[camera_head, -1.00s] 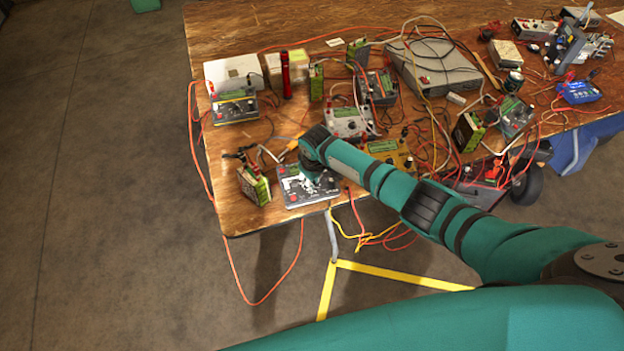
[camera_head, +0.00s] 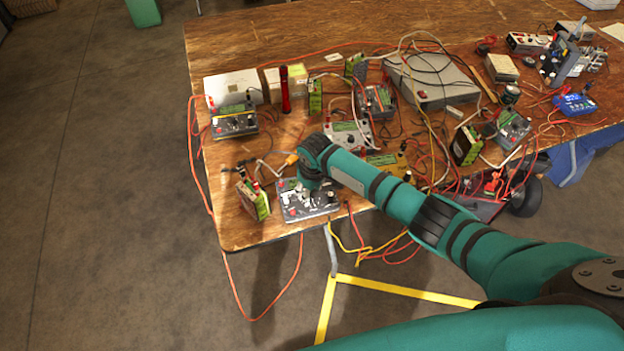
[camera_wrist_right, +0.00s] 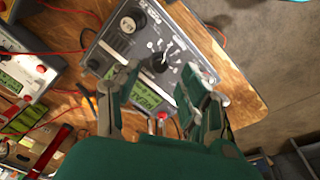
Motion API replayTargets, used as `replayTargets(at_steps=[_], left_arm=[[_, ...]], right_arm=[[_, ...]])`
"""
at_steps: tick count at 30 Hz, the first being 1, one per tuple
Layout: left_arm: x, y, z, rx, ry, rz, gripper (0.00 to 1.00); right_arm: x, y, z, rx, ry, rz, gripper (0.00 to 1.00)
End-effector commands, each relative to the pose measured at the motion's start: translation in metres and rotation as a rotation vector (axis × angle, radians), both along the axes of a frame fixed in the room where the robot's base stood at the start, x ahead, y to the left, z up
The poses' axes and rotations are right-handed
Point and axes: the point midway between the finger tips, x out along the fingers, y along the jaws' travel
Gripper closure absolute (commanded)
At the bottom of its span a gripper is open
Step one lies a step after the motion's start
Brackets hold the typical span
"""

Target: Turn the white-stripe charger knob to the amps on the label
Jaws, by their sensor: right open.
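A grey charger (camera_head: 292,207) sits at the table's front left corner, partly hidden under my right wrist. In the right wrist view its panel shows a black knob (camera_wrist_right: 158,62) ringed by printed marks, a pale round label (camera_wrist_right: 129,24) too small to read surely, and a lit green display (camera_wrist_right: 146,96). My right gripper (camera_wrist_right: 161,72) is open over the panel, one finger on each side of the knob in the picture. I cannot tell whether they touch it. My left gripper is not in view.
A yellow-striped charger (camera_head: 234,121), a pale charger (camera_head: 348,135) and a yellow charger (camera_head: 388,165) stand nearby. A green battery (camera_head: 253,199) is just left of the grey charger. Cables cross the table and hang over its front edge.

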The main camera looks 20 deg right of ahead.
Motion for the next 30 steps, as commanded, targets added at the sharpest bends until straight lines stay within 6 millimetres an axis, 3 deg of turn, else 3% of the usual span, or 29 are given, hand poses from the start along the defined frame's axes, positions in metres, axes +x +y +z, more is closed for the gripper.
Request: replayTargets(at_steps=[6,12,18,30], left_arm=[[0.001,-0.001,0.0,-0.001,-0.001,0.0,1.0],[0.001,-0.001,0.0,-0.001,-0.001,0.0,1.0],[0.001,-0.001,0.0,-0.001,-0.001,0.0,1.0],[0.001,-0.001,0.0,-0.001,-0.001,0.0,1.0]], right_arm=[[-0.008,0.0,0.048,0.001,-0.003,0.001,0.56],[-0.014,0.001,0.078,0.0,-0.001,0.0,0.56],[-0.016,0.001,0.089,0.0,0.0,0.0,0.56],[-0.016,0.001,0.089,0.0,0.0,0.0,0.56]])
